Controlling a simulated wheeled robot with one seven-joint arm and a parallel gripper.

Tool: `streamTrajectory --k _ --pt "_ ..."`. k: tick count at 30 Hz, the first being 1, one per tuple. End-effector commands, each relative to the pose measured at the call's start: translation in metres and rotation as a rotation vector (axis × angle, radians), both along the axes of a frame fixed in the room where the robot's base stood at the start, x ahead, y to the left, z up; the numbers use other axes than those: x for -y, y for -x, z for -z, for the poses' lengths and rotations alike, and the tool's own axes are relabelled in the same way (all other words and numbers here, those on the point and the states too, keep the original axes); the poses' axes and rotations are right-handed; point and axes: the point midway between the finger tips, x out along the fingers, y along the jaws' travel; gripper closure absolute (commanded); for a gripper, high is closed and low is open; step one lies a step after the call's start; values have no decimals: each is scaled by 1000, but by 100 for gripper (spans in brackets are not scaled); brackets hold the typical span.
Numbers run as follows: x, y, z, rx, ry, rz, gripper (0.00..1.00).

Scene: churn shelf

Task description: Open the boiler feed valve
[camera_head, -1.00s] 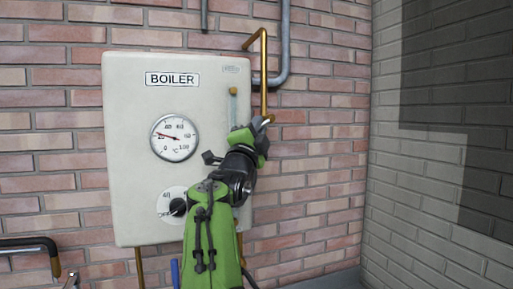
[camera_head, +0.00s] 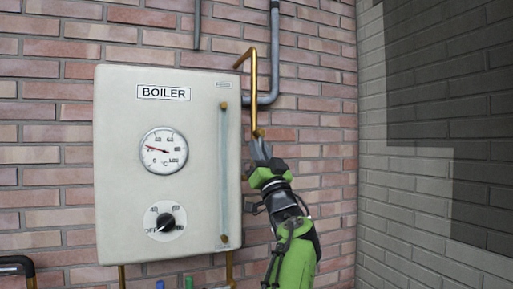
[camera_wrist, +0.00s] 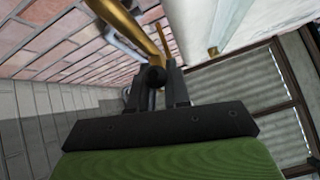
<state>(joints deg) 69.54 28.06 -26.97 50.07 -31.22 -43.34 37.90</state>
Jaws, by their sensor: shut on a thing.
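A brass pipe (camera_head: 254,85) runs down the brick wall just right of the boiler. My gripper (camera_head: 261,150) is at its lower visible part, with the fingers pointing up. In the wrist view the brass pipe (camera_wrist: 128,22) comes down to my gripper (camera_wrist: 157,88). The fingers are shut on a small dark part (camera_wrist: 157,75) at the pipe, which I take to be the feed valve's handle. The fingers and arm hide much of the valve, so I cannot tell its setting.
The white boiler (camera_head: 120,180) hangs left of my gripper, with a gauge (camera_head: 164,150), a dial knob (camera_head: 165,221) and a sight tube (camera_head: 223,175) on its front. A grey pipe (camera_head: 275,60) runs above. A grey side wall (camera_head: 390,220) stands at the right.

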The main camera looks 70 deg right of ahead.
Motion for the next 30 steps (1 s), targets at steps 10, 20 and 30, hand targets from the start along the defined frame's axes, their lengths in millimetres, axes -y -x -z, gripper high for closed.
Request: streamTrajectory --k 10,20,30 --pt "8 3 3 -100 83 -1 100" --pt "7 3 4 -116 101 -4 100" --pt "7 3 3 -114 102 -3 65"
